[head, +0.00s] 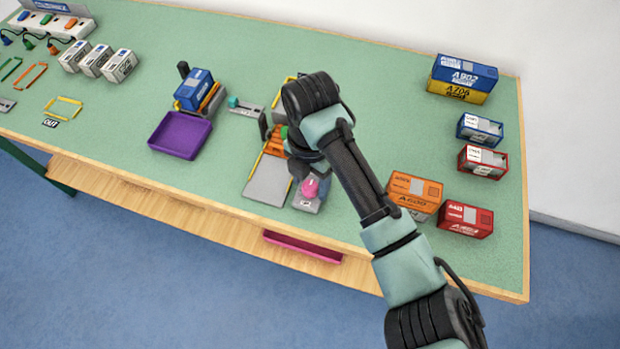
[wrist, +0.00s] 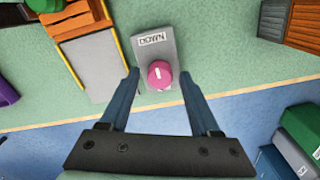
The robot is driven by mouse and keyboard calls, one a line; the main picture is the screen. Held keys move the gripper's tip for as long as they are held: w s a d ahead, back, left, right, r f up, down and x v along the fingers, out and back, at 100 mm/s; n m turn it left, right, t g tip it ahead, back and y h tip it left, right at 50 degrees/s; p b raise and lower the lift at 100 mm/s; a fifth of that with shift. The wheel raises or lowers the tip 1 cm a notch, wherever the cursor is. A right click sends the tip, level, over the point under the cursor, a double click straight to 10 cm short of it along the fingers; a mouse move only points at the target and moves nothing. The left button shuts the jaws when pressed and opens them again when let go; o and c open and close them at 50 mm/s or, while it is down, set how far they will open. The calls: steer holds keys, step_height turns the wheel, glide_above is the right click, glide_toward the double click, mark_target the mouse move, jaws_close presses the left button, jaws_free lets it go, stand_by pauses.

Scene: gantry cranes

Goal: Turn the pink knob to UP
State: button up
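The pink knob (head: 310,187) sits on a grey panel (head: 303,203) near the table's front edge. In the wrist view the knob (wrist: 160,75) is round with a short white mark, and a DOWN label (wrist: 152,39) is on the panel beyond it. A small label (head: 306,203) shows on the panel's near end in the head view; it is hard to read. My gripper (wrist: 159,73) is open, with one blue finger on each side of the knob and small gaps visible. The head view partly hides the gripper behind my arm.
Left of the panel is a grey ramp (head: 268,180) with yellow rails and orange containers (wrist: 77,20). A purple tray (head: 181,136) lies farther left. An orange container (head: 414,196) and a red one (head: 465,219) stand to the right. The table's front edge is close.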

jaws_close()
